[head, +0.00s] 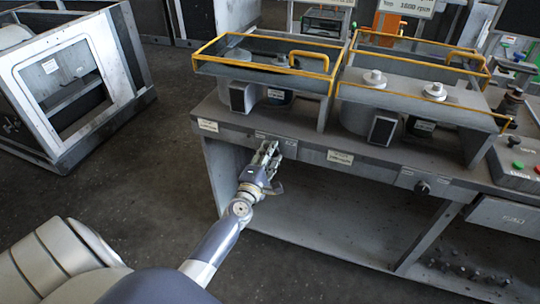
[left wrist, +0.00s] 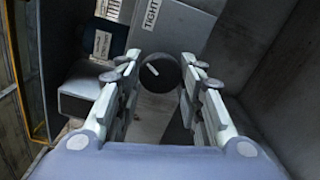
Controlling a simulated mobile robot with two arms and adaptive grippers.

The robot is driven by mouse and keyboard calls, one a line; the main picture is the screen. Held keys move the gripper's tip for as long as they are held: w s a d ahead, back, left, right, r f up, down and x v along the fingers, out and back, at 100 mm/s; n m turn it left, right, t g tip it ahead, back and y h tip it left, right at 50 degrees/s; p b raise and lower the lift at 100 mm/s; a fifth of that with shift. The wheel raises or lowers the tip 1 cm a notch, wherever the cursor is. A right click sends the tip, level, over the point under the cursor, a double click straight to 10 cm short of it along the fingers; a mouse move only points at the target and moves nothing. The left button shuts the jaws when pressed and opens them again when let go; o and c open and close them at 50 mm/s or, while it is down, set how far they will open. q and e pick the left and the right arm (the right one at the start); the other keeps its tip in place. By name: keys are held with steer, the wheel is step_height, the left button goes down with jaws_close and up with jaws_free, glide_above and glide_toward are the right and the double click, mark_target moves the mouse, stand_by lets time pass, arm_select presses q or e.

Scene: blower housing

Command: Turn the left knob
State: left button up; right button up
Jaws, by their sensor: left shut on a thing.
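The left knob (left wrist: 160,73) is round and dark with a short pale mark on its face. It sits between the fingertips of my left gripper (left wrist: 158,72) in the left wrist view. In the head view my left gripper (head: 267,152) reaches the front edge of the bench and hides the left knob. The fingers are shut on the knob from both sides. A second dark knob (head: 422,187) is on the bench front further right. My right gripper is not in view.
The grey bench (head: 297,150) carries two blower housings under yellow-edged frames (head: 332,83). A label reading "TIGHT" (left wrist: 152,14) is near the left knob. A control box with red and green buttons (head: 517,170) stands at right. A grey open-fronted cabinet (head: 110,50) is at left, with clear floor between.

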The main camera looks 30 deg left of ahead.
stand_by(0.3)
arm_select(q)
steer(key=o, duration=1.1)
steer(key=shift+a, duration=0.1)
steer(key=shift+c, duration=0.2)
steer(key=v, duration=1.2)
steer(key=shift+f, duration=0.1)
